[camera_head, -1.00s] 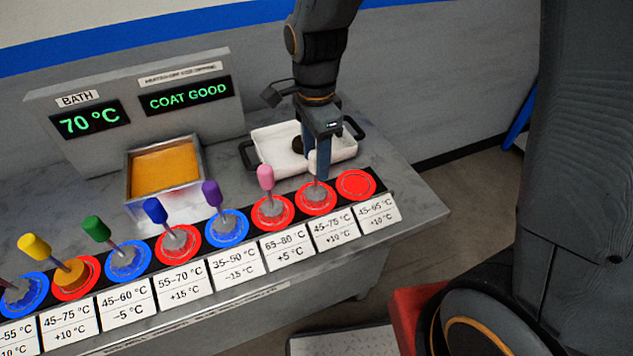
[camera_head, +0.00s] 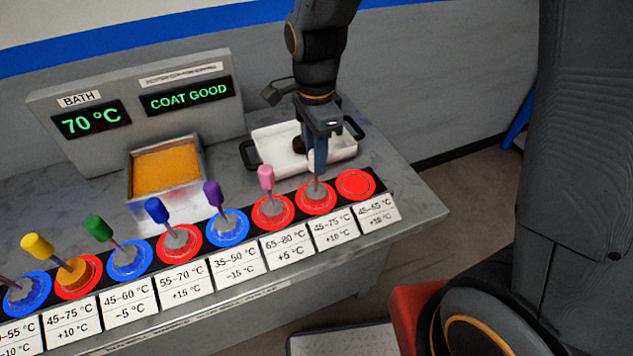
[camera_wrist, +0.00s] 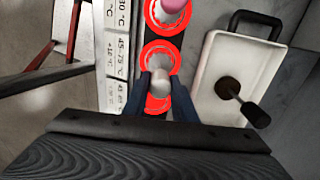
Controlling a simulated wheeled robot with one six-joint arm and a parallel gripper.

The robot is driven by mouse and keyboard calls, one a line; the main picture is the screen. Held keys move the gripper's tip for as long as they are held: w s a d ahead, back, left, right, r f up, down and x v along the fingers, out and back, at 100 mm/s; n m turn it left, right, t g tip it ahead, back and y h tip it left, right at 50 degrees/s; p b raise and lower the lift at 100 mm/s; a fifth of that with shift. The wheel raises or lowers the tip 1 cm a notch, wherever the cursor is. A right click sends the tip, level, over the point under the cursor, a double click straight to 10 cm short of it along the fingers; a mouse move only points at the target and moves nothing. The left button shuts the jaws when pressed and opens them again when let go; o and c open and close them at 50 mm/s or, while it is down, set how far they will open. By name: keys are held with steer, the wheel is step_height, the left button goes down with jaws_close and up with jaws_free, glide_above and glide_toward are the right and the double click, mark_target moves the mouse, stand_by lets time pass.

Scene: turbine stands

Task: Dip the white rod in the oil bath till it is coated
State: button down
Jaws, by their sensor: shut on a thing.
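My gripper (camera_head: 317,160) points down over the row of discs and is shut on the white rod (camera_wrist: 161,80), with one finger on each side of its white handle. In the head view the fingers mostly hide the handle. The rod's grey lower end stands at the red disc (camera_head: 327,207) labelled 45–75 °C, +10 °C. The oil bath (camera_head: 166,171) is a metal box of orange-yellow oil at the left of my gripper. Its displays (camera_head: 185,96) read 70 °C and COAT GOOD.
Several coloured rods stand on red and blue discs along the bench front, the pink one (camera_head: 266,177) nearest. An empty red disc (camera_head: 356,185) is at the right end. A white tray (camera_head: 275,140) with black handles, holding a dark-handled item, lies behind my gripper.

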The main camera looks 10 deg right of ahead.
steer(key=shift+r+p, duration=0.4)
steer(key=shift+r+p, duration=0.9)
